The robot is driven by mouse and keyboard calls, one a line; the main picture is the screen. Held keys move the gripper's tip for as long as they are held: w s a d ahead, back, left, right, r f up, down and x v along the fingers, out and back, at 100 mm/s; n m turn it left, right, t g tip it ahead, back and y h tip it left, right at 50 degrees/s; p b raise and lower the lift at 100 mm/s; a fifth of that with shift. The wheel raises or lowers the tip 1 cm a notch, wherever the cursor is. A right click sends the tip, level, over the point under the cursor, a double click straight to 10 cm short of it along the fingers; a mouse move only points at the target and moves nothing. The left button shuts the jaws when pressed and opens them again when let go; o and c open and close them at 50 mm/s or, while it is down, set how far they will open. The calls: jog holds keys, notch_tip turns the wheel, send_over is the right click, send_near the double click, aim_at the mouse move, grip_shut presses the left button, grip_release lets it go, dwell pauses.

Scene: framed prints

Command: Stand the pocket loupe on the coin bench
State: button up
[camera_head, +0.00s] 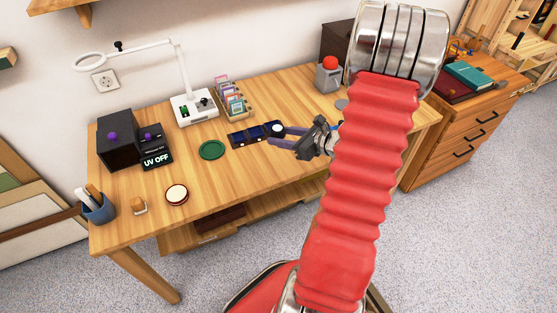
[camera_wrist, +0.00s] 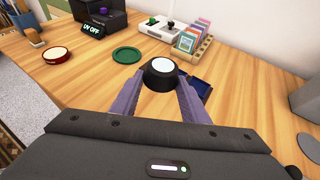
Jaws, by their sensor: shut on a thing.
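The pocket loupe (camera_wrist: 161,72) is a short black cylinder with a white round top. It sits upright between the purple fingers of my gripper (camera_wrist: 160,84) in the wrist view. In the head view the loupe (camera_head: 277,128) shows small at the fingertips of my gripper (camera_head: 276,136), beside a dark blue tray. My gripper is shut on it. The coin bench (camera_head: 220,178) is a light wooden table below. I cannot tell whether the loupe's base touches the bench; its underside is hidden.
The dark blue tray (camera_head: 248,136) lies close to the loupe. A green round mat (camera_head: 212,150), a red-rimmed disc (camera_head: 176,194), a black UV box (camera_head: 118,140) and a white lamp base (camera_head: 195,108) stand leftward. A card rack (camera_head: 232,102) is behind. The front middle of the bench is clear.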

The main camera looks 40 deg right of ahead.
jog(key=shift+s+d, duration=0.1)
jog(key=shift+d, duration=0.05)
jog(key=shift+f, duration=0.1)
send_over(283, 162)
jog(key=shift+f, duration=2.8)
jog(key=shift+f, duration=2.1)
jog(key=o, duration=1.1)
jog(key=shift+c, duration=0.2)
